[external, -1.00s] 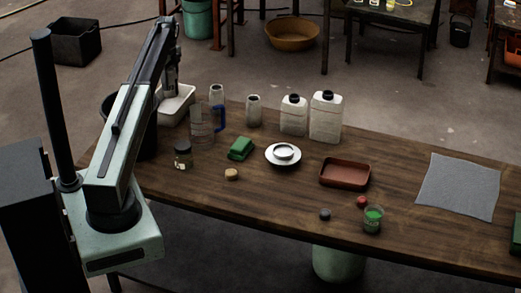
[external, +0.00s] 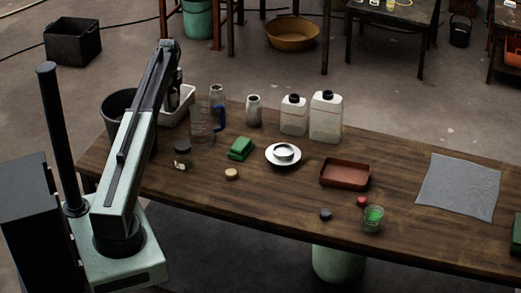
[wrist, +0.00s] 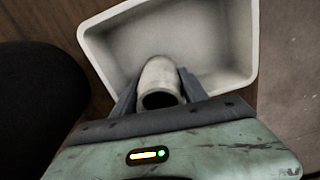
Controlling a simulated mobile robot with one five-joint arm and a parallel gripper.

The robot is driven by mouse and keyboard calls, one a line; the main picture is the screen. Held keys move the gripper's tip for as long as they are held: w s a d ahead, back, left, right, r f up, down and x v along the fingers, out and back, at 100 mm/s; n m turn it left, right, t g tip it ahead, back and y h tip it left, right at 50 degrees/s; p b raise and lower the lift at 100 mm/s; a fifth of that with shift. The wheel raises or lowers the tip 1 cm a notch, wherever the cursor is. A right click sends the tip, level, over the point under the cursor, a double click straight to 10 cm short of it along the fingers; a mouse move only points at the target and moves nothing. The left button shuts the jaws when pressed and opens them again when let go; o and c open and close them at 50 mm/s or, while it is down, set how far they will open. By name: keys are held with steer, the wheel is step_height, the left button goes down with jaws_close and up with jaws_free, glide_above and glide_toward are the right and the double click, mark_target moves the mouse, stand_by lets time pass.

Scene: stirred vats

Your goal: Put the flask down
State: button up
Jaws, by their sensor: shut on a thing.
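In the wrist view the flask (wrist: 158,75) is a pale, rounded vessel with a dark round mouth facing the camera. My gripper (wrist: 157,84) is shut on it, with one grey finger on each side. The flask shows against the inside of a white tray (wrist: 100,39); I cannot tell whether it touches the tray floor. In the external view the white tray (external: 187,100) is at the table's far left end, partly behind my arm. The gripper and flask are mostly hidden there.
A black bucket (external: 117,104) stands left of the tray. A lidded jar (external: 183,155) is nearer. The table's front left is clear.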

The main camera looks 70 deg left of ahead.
steer(key=shift+f, duration=0.15)
steer(key=o, duration=1.3)
steer(key=shift+o, duration=0.2)
step_height(320, 180, up, 13)
steer(key=p, duration=1.2)
steer(key=shift+f, duration=0.3)
